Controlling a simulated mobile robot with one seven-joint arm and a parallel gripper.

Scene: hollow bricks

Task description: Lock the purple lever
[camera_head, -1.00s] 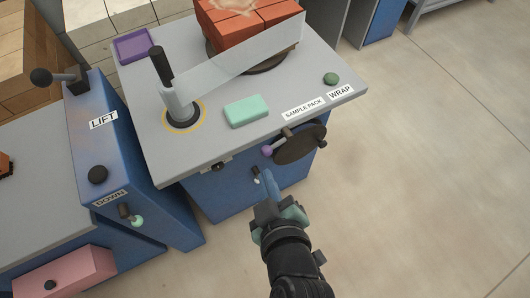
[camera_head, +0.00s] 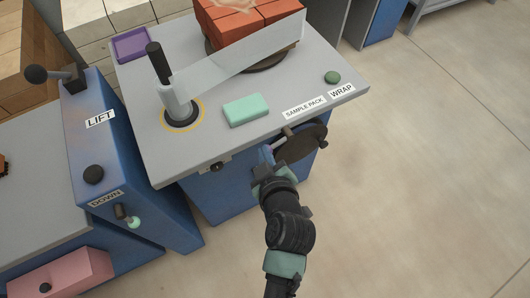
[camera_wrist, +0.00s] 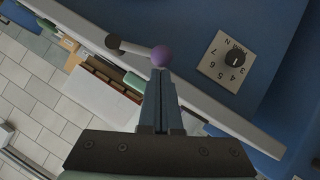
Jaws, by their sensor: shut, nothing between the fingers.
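The purple lever has a round purple knob (camera_wrist: 161,56) and a pale rod running to a dark end, seen in the wrist view. In the head view its rod (camera_head: 283,137) shows beside a dark round disc (camera_head: 303,143) on the front of the blue wrapping cabinet, while the knob is mostly hidden by my gripper. My gripper (camera_head: 267,153) is shut and empty. In the wrist view its closed fingertips (camera_wrist: 160,76) lie right at the purple knob; I cannot tell whether they touch it.
The cabinet's grey top (camera_head: 205,147) overhangs the front. It bears a wrapped brick stack (camera_head: 240,20), a teal block (camera_head: 246,110), a film post (camera_head: 172,95) and a green button (camera_head: 332,77). A numbered dial (camera_wrist: 222,60) sits near the lever. The floor at right is clear.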

